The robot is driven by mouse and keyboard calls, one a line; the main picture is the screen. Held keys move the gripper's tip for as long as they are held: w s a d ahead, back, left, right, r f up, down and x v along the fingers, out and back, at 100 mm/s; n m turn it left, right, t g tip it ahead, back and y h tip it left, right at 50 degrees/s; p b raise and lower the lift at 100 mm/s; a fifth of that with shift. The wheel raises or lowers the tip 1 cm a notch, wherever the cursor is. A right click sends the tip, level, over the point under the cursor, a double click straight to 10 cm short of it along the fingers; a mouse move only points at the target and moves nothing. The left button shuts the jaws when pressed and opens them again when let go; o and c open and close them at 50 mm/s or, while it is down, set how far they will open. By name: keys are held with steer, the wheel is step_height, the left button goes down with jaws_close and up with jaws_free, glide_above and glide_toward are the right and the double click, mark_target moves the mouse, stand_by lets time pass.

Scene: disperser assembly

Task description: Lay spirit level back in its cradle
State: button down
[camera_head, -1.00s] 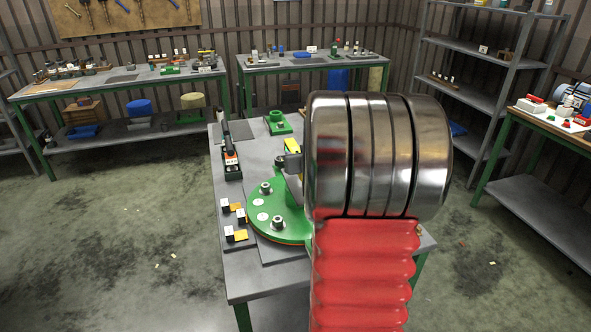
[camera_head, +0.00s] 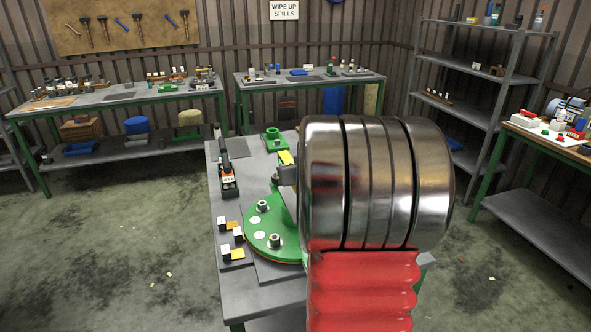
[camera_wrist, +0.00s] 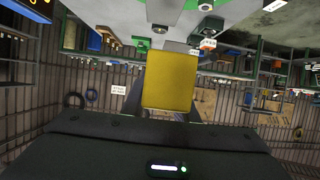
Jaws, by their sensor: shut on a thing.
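My gripper (camera_head: 287,174) is shut on the yellow spirit level (camera_head: 286,157), which is held above the workbench. In the wrist view the level (camera_wrist: 170,80) is a plain yellow block filling the middle, between the jaws. In the head view my arm hides most of the gripper and the right part of the bench. A green round flange with bolts (camera_head: 258,228) is on the bench just below and left of the gripper. I cannot pick out the cradle for sure; it may be behind my arm.
A black labelled holder (camera_head: 229,187) with a dark tool stands at the bench's left edge. A green fitting (camera_head: 273,140) stands at the back. Bare grey bench top (camera_head: 245,290) shows in front.

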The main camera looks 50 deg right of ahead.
steer(key=w+a+f+n+t+y, duration=0.1)
steer(key=w+a+f+y, duration=0.15)
steer(key=a, duration=0.75)
steer(key=w+a+f+n+y, duration=0.15)
steer(key=w+a, duration=0.25)
steer(key=a, duration=0.7)
steer(key=w+a+f+n+t+y, duration=0.1)
steer(key=w+a+f+n, duration=0.2)
steer(key=a, duration=0.7)
steer(key=s+a+f+y, duration=0.1)
steer(key=a+f, duration=0.3)
steer(key=a, duration=0.9)
steer(key=shift+s, duration=0.1)
